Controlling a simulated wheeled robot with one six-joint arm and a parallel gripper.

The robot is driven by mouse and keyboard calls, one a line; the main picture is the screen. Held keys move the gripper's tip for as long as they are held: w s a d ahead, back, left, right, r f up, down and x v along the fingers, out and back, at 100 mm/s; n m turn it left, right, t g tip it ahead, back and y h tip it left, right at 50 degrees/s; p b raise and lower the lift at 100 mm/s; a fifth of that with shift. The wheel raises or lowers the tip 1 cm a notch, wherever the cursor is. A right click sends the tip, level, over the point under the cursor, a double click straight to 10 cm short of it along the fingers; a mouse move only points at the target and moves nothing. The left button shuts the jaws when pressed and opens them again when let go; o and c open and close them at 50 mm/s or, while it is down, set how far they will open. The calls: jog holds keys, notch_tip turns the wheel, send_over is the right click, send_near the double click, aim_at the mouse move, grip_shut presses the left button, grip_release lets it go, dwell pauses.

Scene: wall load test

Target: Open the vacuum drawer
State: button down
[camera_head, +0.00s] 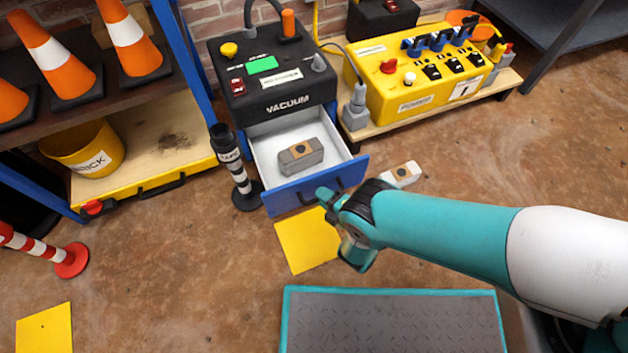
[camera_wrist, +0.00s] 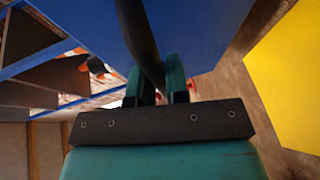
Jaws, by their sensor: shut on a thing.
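The black vacuum unit (camera_head: 262,98), labelled VACUUM, stands against the brick wall. Its drawer, with a blue front (camera_head: 285,198) and a white inside, is pulled out. A grey block (camera_head: 300,156) with a tan patch and a dark dot lies in the drawer. My gripper (camera_head: 326,196) is at the drawer front, partly hidden by my own wrist. In the wrist view, the teal fingers (camera_wrist: 156,90) are shut on the dark drawer handle (camera_wrist: 139,38), with the blue drawer front (camera_wrist: 200,35) behind it.
A black-and-white post (camera_head: 236,170) stands close left of the drawer. A yellow power box (camera_head: 415,85) is on a low platform to the right. A pale block (camera_head: 402,174) lies on the floor. A yellow floor sheet (camera_head: 303,243) and a teal-edged grey mat (camera_head: 390,322) lie in front.

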jog(key=shift+s+d+p, duration=0.55)
jog(key=shift+s+d, duration=0.15)
jog(key=shift+s, duration=0.35)
jog(key=c, duration=1.1)
grip_release()
jog(key=shift+a, duration=0.15)
jog(key=shift+c, duration=0.2)
jog(key=s+d+f+n+g+h+p, duration=0.15)
jog(key=s+d+f+p, duration=0.25)
jog(key=s+d+p, duration=0.7)
notch_tip(320, 180, up, 7)
jog(key=d+m+t+y+b, duration=0.1)
jog(key=b, duration=0.1)
jog(key=shift+s+d+r+t, duration=0.2)
jog(key=shift+d+t, duration=0.15)
jog(key=shift+m, duration=0.25)
